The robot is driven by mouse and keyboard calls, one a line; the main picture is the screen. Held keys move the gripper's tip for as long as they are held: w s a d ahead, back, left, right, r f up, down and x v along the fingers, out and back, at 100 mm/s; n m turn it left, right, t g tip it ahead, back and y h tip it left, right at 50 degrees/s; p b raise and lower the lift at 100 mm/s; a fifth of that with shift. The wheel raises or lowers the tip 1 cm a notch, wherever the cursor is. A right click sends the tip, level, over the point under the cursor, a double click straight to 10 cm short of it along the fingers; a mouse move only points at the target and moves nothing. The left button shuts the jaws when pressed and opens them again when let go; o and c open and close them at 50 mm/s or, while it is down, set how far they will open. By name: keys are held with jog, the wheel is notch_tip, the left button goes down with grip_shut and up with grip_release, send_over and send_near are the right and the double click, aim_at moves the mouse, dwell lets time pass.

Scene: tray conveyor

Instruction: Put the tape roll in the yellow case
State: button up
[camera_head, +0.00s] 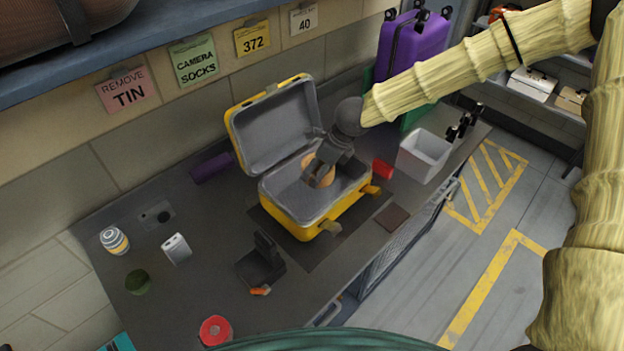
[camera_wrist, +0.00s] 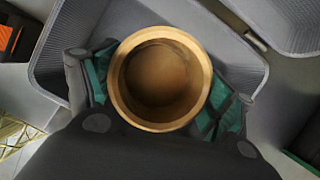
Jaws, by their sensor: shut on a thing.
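The yellow case (camera_head: 330,222) stands open on the dark counter, its grey-lined lid tilted back. My gripper (camera_head: 318,180) is shut on the tan tape roll (camera_head: 325,170), inside or just above the case's grey tray. In the wrist view the tape roll (camera_wrist: 118,100) sits between my two fingers with its round opening facing the camera. The grey lining of the case (camera_wrist: 235,50) shows behind it. I cannot tell whether the roll touches the bottom of the case.
A grey bin (camera_head: 425,155) and a red block (camera_head: 382,169) stand right of the case. A purple cylinder (camera_head: 211,168) lies left of it. A black stand (camera_head: 262,262), a white box (camera_head: 176,249), a striped can (camera_head: 114,240) and a red roll (camera_head: 214,330) are on the counter's left and near part.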

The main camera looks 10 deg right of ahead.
jog(key=shift+w+f, duration=0.1)
jog(key=shift+w, duration=0.25)
jog(key=shift+f, duration=0.3)
send_over(314, 195)
jog(key=d, duration=0.1)
jog(key=f, duration=0.4)
jog(key=shift+s+f+p, duration=0.15)
jog(key=shift+s+p, duration=0.2)
jog(key=shift+p, duration=0.05)
jog(key=shift+w+f, duration=0.15)
jog(key=shift+f, duration=0.1)
jog(key=shift+s+f, duration=0.25)
jog(key=shift+f, duration=0.25)
jog(key=shift+f+p, duration=0.35)
jog(key=shift+f, duration=1.1)
jog(key=o, duration=1)
jog(key=shift+f, duration=0.15)
jog(key=shift+o, duration=0.3)
